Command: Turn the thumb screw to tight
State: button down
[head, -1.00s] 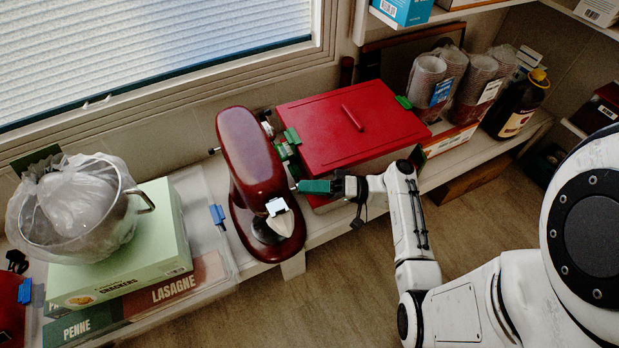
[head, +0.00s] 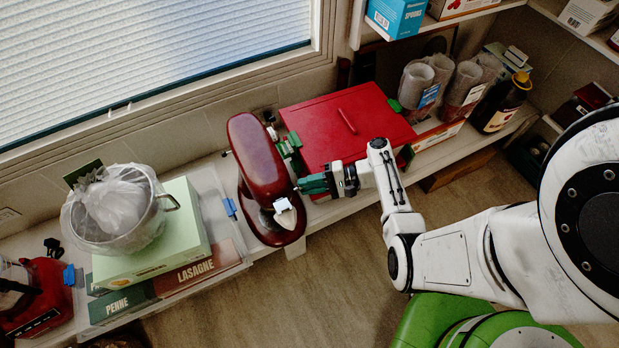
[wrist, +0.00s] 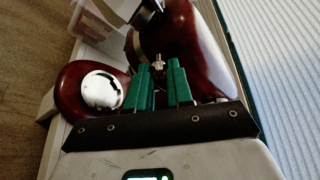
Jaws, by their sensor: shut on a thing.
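A dark red stand mixer (head: 262,160) stands on the shelf in the head view, and its glossy body (wrist: 202,45) fills the upper middle of the wrist view. A small metal thumb screw (wrist: 158,61) sticks out of the mixer's side, between my fingertips in the wrist view. In the head view my gripper hides the screw. My gripper (head: 302,185) reaches the mixer's side from the right, and its green fingers (wrist: 158,72) are shut on the thumb screw. How tight the screw is cannot be seen.
A red lidded box (head: 345,125) stands close behind my gripper. A green crackers box (head: 160,240) with a bag-covered pot (head: 115,215) is left of the mixer. Stacked cups (head: 415,85) and a dark bottle (head: 502,102) stand at the back right.

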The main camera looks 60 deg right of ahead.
jog(key=shift+w+d+m+g+y+b, duration=0.25)
jog(key=shift+m+g+y, duration=0.6)
jog(key=shift+m+g, duration=0.85)
jog(key=shift+w+d+m+g+y+b, duration=0.15)
jog(key=shift+m+g+y+b, duration=0.55)
jog(key=shift+m, duration=1.65)
jog(key=shift+w+d+m+g+y+b, duration=0.1)
jog(key=shift+w+m+g+y, duration=0.2)
jog(key=shift+m+g+y, duration=1.15)
jog(key=shift+m+g+h, duration=0.45)
jog(key=shift+m+h, duration=0.05)
jog(key=shift+m, duration=0.2)
jog(key=c, duration=1)
grip_release()
